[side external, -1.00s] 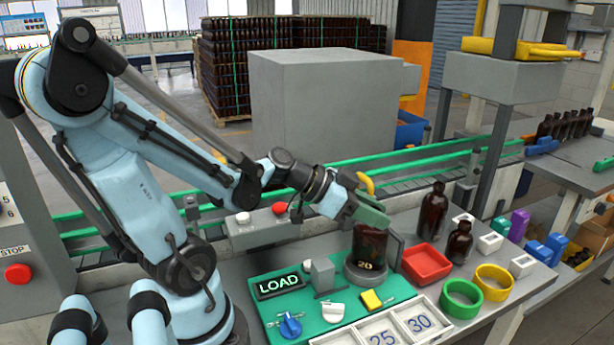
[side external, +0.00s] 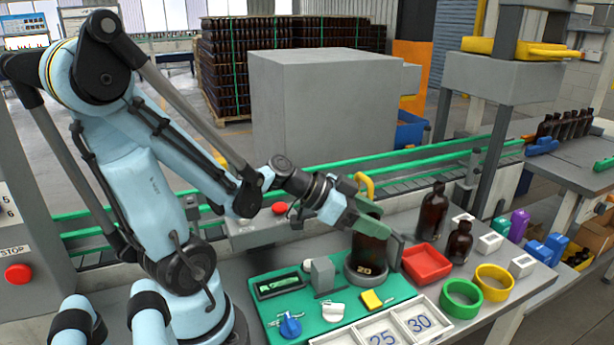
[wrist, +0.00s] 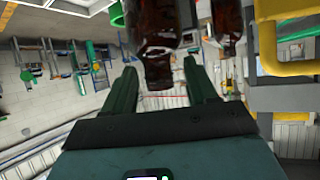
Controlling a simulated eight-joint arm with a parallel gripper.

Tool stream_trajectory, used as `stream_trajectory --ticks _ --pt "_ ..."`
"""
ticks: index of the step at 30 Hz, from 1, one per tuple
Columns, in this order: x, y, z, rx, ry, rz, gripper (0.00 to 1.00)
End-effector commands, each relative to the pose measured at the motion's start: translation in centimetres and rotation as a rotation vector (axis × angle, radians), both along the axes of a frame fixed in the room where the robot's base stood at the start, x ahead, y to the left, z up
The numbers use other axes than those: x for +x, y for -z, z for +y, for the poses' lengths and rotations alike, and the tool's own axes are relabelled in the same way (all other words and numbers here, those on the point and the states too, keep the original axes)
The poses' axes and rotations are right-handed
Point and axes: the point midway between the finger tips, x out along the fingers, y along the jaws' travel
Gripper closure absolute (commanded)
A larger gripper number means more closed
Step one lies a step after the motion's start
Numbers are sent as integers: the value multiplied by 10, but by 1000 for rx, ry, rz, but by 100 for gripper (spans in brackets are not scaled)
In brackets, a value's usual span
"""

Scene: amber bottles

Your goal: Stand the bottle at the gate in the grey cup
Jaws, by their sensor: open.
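Whether a finger touches the glass I cannot tell. In the wrist view my open gripper (wrist: 163,78) has amber glass (wrist: 158,70) showing between and beyond its fingers. Part of the bottle is hidden behind the near finger.
Two amber bottles, a tall one (side external: 432,212) and a shorter one (side external: 459,242), stand to the right. A red tray (side external: 427,264), green ring (side external: 461,299) and yellow ring (side external: 494,282) are near. The conveyor (side external: 425,165) runs behind.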

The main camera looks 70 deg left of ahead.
Motion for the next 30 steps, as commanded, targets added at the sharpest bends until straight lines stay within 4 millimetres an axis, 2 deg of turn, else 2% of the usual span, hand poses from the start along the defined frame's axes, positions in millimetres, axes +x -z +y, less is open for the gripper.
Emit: stream_trajectory --ticks 8,30 --pt "-3 -5 1 0 -2 0 43" --pt "-62 -39 27 -1 -7 0 43"
